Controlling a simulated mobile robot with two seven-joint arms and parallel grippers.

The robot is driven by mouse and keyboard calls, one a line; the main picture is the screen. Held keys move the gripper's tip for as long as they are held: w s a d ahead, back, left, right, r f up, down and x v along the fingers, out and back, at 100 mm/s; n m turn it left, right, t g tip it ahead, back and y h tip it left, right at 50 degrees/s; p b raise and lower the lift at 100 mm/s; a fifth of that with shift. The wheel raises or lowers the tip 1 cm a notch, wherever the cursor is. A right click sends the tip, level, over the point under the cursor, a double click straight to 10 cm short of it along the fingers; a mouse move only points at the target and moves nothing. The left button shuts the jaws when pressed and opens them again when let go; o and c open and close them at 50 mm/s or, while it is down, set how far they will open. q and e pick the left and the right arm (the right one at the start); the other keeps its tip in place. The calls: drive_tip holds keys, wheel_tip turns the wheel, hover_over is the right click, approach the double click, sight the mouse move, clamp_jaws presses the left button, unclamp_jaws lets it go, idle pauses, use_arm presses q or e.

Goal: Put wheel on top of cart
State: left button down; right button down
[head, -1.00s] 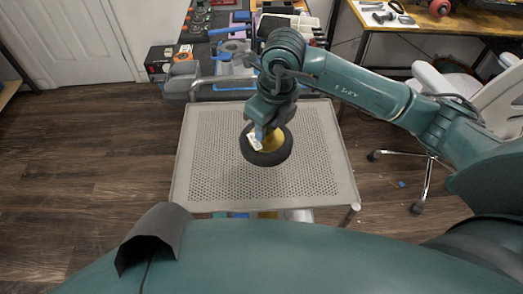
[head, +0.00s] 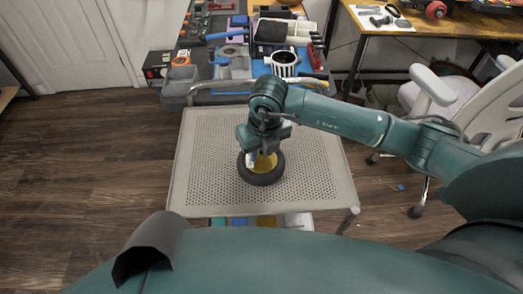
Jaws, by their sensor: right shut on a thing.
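A black wheel with a yellow hub (head: 262,176) is at the middle of the cart's perforated grey top (head: 210,170), nearer its front edge. The wheel lies flat and appears to rest on the surface. My right gripper (head: 256,157) is above the wheel, shut on it at the hub; the arm hides part of the wheel's far side. My left gripper is not in view.
Behind the cart stands a workbench (head: 213,73) with tools, a striped cup (head: 285,63) and bins. Much of the cart top around the wheel is clear.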

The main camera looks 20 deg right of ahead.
sight(265, 164)
drive_tip(key=shift+f, duration=0.45)
drive_tip(key=shift+f, duration=0.2)
drive_tip(key=c, duration=1.1)
unclamp_jaws()
drive_tip(key=shift+r, duration=0.25)
wheel_tip(265, 164, up, 12)
drive_tip(key=s, duration=0.1)
drive_tip(key=shift+s, duration=0.4)
